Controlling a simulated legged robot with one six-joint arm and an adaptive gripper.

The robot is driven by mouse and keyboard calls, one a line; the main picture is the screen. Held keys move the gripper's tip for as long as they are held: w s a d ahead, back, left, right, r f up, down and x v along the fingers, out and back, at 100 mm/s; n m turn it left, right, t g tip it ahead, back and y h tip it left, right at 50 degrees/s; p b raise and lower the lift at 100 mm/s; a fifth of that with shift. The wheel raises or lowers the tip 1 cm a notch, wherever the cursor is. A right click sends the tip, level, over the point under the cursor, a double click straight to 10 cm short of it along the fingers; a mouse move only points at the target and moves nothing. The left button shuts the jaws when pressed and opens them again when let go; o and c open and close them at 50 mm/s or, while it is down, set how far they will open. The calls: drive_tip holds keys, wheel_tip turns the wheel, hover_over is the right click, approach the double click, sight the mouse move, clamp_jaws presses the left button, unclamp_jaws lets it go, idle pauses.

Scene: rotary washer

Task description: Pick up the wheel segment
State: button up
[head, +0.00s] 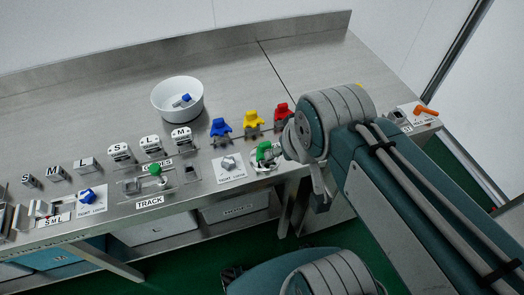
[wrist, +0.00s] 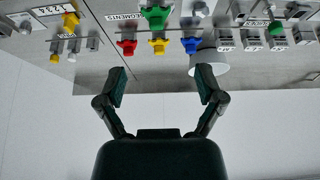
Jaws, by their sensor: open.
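Three coloured pieces stand in a row on the bench, likely the wheel segments: blue (head: 220,128), yellow (head: 251,121) and red (head: 282,111). In the wrist view, which looks upside down, they show as red (wrist: 127,46), yellow (wrist: 158,46) and blue (wrist: 190,45), near a label that seems to read SEGMENTS. My gripper (wrist: 162,84) is open and empty. Its fingers appear either side of the row, apart from the pieces. In the head view my arm covers most of the gripper.
A white bowl (head: 177,103) holding a small blue item stands behind the row. A green-handled fixture (head: 265,151) is in front of the pieces. A TRACK fixture (head: 157,183) and several lettered blocks are at left. An orange handle (head: 426,112) is at far right.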

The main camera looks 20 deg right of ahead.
drive_tip(key=shift+d, duration=0.95)
drive_tip(key=shift+w+a, duration=0.3)
drive_tip(key=shift+w, duration=0.05)
drive_tip(key=g, duration=0.6)
hover_over(266, 144)
wheel_tip(266, 144, down, 7)
drive_tip(key=shift+w+f, duration=0.15)
drive_tip(key=shift+w, duration=0.1)
wheel_tip(266, 144, down, 5)
drive_tip(key=shift+s+d+f, duration=0.1)
drive_tip(key=shift+f, duration=0.05)
wheel_tip(266, 144, down, 5)
drive_tip(key=shift+s+f, duration=0.1)
drive_tip(key=shift+f, duration=0.05)
